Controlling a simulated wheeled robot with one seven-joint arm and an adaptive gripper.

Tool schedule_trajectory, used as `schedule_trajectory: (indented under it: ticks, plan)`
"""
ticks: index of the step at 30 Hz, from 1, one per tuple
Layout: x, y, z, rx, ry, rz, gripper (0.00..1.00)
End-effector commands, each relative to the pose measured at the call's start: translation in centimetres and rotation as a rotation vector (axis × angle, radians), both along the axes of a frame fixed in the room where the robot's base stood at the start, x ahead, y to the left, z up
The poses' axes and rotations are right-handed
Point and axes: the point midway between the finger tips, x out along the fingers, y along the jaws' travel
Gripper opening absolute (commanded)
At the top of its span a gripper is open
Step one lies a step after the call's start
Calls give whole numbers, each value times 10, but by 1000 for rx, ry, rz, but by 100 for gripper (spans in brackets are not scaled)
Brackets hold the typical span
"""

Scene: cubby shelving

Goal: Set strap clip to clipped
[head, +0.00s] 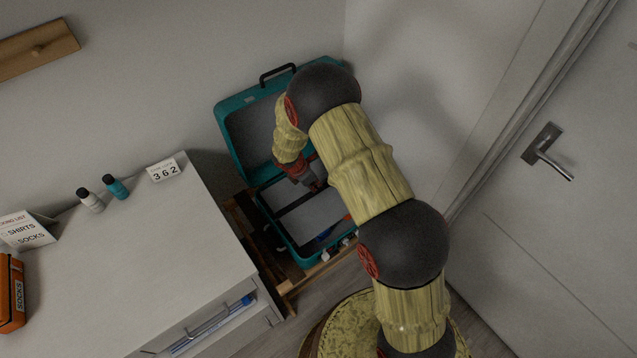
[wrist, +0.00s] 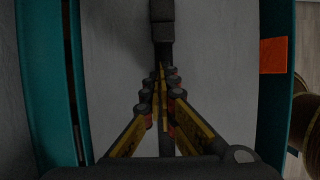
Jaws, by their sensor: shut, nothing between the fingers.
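A teal suitcase (head: 277,231) stands open, its lid leaning back toward the wall. A dark strap (head: 292,207) crosses the pale inside of its base. In the wrist view the strap runs up the middle, and a dark block that looks like the strap clip (wrist: 162,22) sits on it at the top. I cannot tell whether the clip is joined. My gripper (head: 314,185) is inside the suitcase opening, over the strap. In the wrist view its fingertips (wrist: 162,74) are together and empty, just below the clip and in line with the strap. The fingers hide part of the strap.
The suitcase rests on a wooden rack (head: 290,286). A white cabinet (head: 130,270) with bottles and signs on top stands to the left. The wall is behind, and a door with a handle (head: 545,150) is at right. An orange patch (wrist: 273,55) marks the suitcase's right side.

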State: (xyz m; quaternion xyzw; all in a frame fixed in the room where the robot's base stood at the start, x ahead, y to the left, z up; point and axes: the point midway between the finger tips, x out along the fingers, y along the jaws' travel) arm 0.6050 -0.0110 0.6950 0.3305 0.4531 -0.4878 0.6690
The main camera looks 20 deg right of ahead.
Motion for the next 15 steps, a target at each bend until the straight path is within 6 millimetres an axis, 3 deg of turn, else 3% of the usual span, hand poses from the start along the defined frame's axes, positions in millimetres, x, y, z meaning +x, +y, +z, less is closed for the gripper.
schedule_trajectory:
  ticks: [2,9,15]
  plan:
    - [-3,13,1,0,1,2,0]
    - [-8,30,54,-1,-2,-1,0]
    - [-12,42,82,0,0,-1,0]
